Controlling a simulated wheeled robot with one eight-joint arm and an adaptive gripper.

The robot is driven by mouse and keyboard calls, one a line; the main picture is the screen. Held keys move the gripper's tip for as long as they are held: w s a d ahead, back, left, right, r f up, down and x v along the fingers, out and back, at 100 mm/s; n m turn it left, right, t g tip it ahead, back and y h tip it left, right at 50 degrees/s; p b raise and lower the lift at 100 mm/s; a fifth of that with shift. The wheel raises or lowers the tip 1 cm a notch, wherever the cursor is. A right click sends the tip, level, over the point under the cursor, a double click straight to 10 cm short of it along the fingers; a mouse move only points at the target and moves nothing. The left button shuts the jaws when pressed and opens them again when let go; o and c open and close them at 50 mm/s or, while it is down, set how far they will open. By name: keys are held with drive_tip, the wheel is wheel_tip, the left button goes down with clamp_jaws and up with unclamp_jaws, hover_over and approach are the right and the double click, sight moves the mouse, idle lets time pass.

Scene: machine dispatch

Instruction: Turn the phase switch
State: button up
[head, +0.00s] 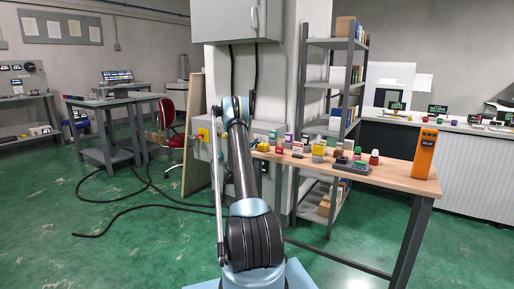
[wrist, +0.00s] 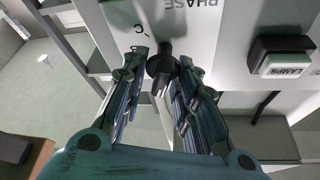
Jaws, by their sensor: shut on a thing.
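The phase switch (wrist: 162,66) is a black rotary knob on a pale panel (wrist: 115,18), under the word PHASE and beside a letter C. In the wrist view it sits between the two fingertips of my gripper (wrist: 161,71), which is shut on it from both sides. The knob's handle points down towards the palm in the picture. In the head view my arm stretches forward to the wall panel beside the column, and it hides the fingers and the switch.
A black button block labelled LAMPS (wrist: 284,58) sits right of the switch. In the head view a wooden bench (head: 390,174) with several small coloured parts and an orange relay box (head: 425,154) stands to the right. A grey cabinet (head: 222,22) hangs above my arm.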

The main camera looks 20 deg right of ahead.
drive_tip(key=m+g, duration=0.1)
drive_tip(key=m, duration=0.2)
drive_tip(key=m+g, duration=0.2)
drive_tip(key=m, duration=0.1)
drive_tip(key=shift+s+d+f, duration=0.1)
drive_tip(key=shift+s, duration=0.1)
drive_tip(key=shift+m, duration=0.4)
drive_tip(key=o, duration=0.7)
drive_tip(key=v, duration=1.2)
drive_tip(key=shift+w+f, duration=0.2)
